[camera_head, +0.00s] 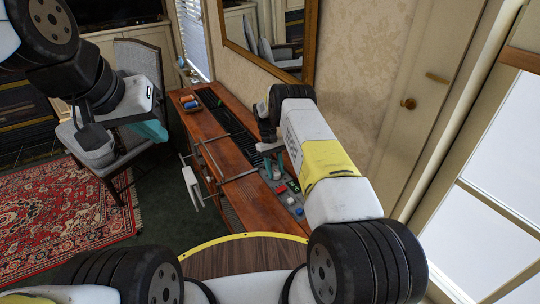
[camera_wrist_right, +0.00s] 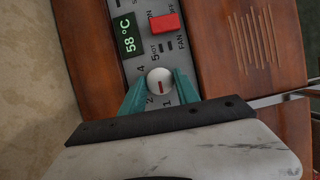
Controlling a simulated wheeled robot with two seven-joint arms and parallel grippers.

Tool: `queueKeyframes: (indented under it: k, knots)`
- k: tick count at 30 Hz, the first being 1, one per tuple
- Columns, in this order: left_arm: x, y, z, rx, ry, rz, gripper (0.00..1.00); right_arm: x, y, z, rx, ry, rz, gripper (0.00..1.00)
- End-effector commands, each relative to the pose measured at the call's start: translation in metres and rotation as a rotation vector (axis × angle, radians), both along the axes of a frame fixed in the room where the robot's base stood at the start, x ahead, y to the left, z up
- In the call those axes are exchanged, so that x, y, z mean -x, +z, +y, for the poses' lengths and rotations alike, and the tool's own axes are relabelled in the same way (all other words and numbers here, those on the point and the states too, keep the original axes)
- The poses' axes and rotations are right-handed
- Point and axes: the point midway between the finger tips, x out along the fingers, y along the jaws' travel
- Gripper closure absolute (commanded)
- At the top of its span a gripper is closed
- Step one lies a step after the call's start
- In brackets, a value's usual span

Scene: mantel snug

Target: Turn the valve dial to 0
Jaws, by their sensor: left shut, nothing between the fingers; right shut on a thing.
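The valve dial (camera_wrist_right: 159,80) is a round white knob with a short red mark on a grey panel (camera_wrist_right: 139,12) in the right wrist view. The printed figures 1, 2, 4 and 5 show around it. The red mark lies on the knob's lower half, toward the 1 and 2 side; its exact setting is hard to read. My right gripper (camera_wrist_right: 160,88) is shut on the dial, with a teal finger on either side. In the head view, my right arm reaches over the wooden cabinet. My left gripper (camera_head: 154,131) is shut and empty, near the chair.
A red switch (camera_wrist_right: 165,22) by the FAN label and a 58 °C display (camera_wrist_right: 127,35) sit near the dial.

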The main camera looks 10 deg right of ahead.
Motion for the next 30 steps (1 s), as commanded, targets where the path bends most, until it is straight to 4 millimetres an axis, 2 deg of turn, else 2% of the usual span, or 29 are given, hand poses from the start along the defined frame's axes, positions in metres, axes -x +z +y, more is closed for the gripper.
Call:
queueKeyframes:
  k: [18, 30]
  knots:
    - [0.0000, 0.0000, 0.0000, 0.000, 0.000, 0.000, 1.00, 0.0017, 0.0003, 0.0032, 0.000, 0.567, -0.002, 1.00]
    - [0.0000, 0.0000, 0.0000, 0.000, 0.000, 0.000, 1.00, 0.0027, -0.0001, 0.0037, 0.000, 0.784, -0.002, 1.00]
